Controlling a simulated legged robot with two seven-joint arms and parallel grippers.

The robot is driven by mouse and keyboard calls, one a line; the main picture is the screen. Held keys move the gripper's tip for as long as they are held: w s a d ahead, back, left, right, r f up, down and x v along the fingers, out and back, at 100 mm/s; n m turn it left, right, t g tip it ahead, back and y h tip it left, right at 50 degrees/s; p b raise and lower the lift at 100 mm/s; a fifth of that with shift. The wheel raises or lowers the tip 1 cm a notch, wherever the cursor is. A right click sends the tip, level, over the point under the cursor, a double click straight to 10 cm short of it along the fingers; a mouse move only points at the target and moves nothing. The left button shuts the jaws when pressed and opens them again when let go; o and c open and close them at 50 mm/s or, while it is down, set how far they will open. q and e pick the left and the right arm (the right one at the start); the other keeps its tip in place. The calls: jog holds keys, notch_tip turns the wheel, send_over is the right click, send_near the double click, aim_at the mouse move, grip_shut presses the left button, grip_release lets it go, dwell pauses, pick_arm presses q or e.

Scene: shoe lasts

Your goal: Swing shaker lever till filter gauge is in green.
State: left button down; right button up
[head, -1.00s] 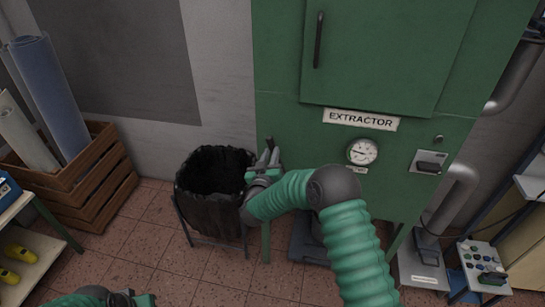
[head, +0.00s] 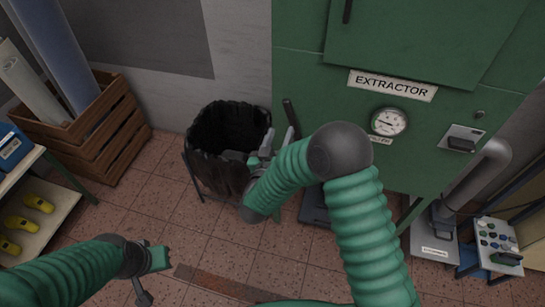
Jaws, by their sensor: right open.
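The green extractor cabinet (head: 300,60) carries a round white filter gauge (head: 389,122) below its EXTRACTOR label. The gauge face is too small to read the needle against any green zone. A dark bar, apparently the shaker lever (head: 289,113), stands near upright at the cabinet's lower left edge. My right gripper (head: 279,137) is open, its grey fingers pointing up just below the bar. I cannot tell whether they touch it. My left gripper (head: 152,274) is low over the floor at bottom left, far from the lever; its jaw gap is unclear.
A black-lined bin (head: 213,165) on a stand is just left of my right gripper. A wooden crate (head: 95,140) with rolls and a shelf with yellow shoe lasts (head: 38,203) are at left. A button box (head: 497,240) is at right. The tiled floor between is mostly clear.

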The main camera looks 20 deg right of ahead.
jog(key=shift+s+d+v, duration=0.3)
jog(key=shift+d+v, duration=0.2)
jog(key=shift+v, duration=4.7)
notch_tip(320, 180, down, 3)
jog(key=w+a+n+g+y, duration=0.2)
jog(key=a+g+y, duration=0.1)
jog(key=y, duration=0.6)
pick_arm(q)
jog(key=shift+s+a+r, duration=0.15)
jog(key=shift+s+a, duration=0.05)
jog(key=shift+s, duration=0.25)
jog(key=shift+s+a+r, duration=0.1)
jog(key=shift+s+a, duration=0.05)
jog(key=shift+s, duration=0.25)
pick_arm(e)
jog(key=s+d+f+g, duration=0.2)
jog(key=s+d+g, duration=0.2)
jog(key=s, duration=0.6)
jog(key=s+d+f+g, duration=0.1)
jog(key=s+d+g, duration=0.3)
jog(key=s, duration=0.6)
jog(key=shift+f+g, duration=0.35)
jog(key=shift+g, duration=0.45)
jog(key=shift+d, duration=0.15)
pick_arm(q)
jog(key=shift+d, duration=0.1)
pick_arm(e)
jog(key=shift+s+d, duration=0.1)
